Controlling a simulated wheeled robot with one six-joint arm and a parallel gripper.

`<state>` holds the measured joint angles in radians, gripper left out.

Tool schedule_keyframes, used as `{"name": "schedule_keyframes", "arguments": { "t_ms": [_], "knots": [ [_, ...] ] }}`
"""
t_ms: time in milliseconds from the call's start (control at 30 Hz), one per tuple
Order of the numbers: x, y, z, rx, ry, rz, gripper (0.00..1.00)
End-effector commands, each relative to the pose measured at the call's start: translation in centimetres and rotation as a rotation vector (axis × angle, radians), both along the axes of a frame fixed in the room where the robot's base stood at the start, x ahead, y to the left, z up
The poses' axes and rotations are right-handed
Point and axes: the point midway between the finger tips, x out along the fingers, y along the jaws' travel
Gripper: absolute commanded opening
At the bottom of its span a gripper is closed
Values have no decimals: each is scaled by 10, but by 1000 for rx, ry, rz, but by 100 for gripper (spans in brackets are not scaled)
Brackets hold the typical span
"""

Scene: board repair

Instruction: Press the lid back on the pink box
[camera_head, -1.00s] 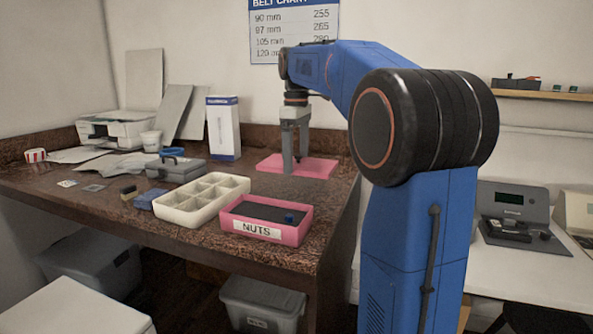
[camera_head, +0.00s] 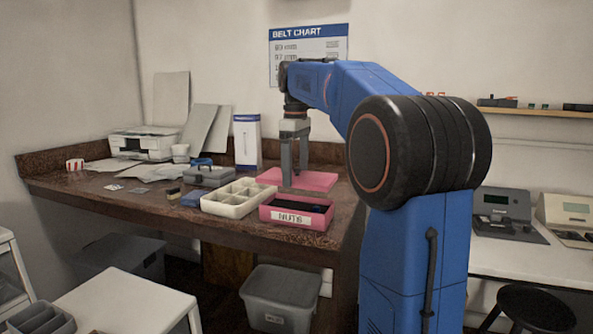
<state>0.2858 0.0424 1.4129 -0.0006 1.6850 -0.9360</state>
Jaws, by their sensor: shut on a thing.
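The pink box (camera_head: 290,217), labelled NUTS, stands open near the front right of the brown counter. Its inside is dark, with a small blue thing (camera_head: 318,209) at its right end. The flat pink lid (camera_head: 318,180) is behind the box, apart from it. My gripper (camera_head: 295,178) points down at the lid with its fingers shut on it near the left part. The exact grip point is hidden, and I cannot tell whether the lid rests on the counter or hangs just above it.
A cream compartment tray (camera_head: 232,209) stands left of the box. A grey case (camera_head: 208,177) and a white carton (camera_head: 247,143) are behind it. A printer (camera_head: 145,143) is at the back left. The counter's front edge runs close to the box.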

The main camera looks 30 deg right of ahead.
Motion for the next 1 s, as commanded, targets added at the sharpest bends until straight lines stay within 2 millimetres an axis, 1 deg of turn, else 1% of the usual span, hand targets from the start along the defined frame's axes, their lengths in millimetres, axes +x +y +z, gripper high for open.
{"name": "schedule_keyframes", "arguments": {
  "t_ms": [700, 1000],
  "knots": [
    [0, 0, -52, 0, 1, 0, 73],
    [0, 0, -61, 0, 0, 0, 73]
  ]
}}
